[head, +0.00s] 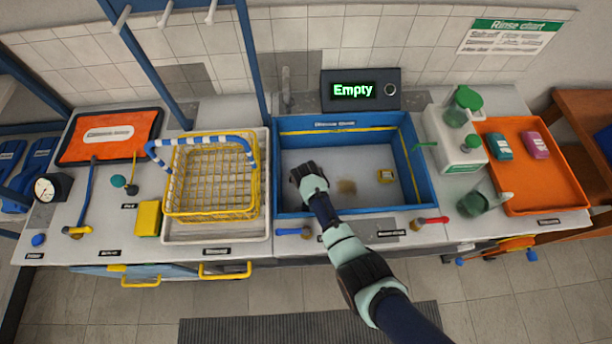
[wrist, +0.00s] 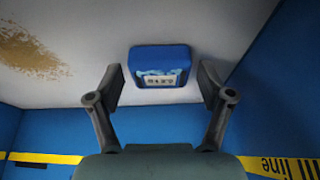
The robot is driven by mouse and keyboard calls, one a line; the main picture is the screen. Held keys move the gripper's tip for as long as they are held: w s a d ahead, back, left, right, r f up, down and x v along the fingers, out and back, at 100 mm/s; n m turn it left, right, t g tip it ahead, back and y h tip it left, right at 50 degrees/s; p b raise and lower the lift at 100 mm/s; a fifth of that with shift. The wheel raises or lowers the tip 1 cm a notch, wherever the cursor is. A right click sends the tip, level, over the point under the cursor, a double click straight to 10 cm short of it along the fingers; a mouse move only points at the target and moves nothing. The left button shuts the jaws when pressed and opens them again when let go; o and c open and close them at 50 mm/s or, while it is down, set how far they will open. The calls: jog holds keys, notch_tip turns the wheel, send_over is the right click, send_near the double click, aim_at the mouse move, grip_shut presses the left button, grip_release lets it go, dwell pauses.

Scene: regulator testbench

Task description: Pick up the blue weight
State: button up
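The blue weight (wrist: 160,62) is a small blue block with a pale label. In the wrist view it lies on the pale floor of the blue-walled basin (head: 408,156). My gripper (wrist: 161,84) is open, with one finger on each side of the weight and a visible gap to each side. In the head view my gripper (head: 308,178) is over the left part of the basin and hides the weight.
A yellow wire basket (head: 212,180) stands left of the basin. A display reading "Empty" (head: 360,90) stands behind.

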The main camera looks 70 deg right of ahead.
grip_shut()
jog(key=shift+r, duration=0.1)
notch_tip(320, 180, up, 20)
jog(key=p, duration=0.3)
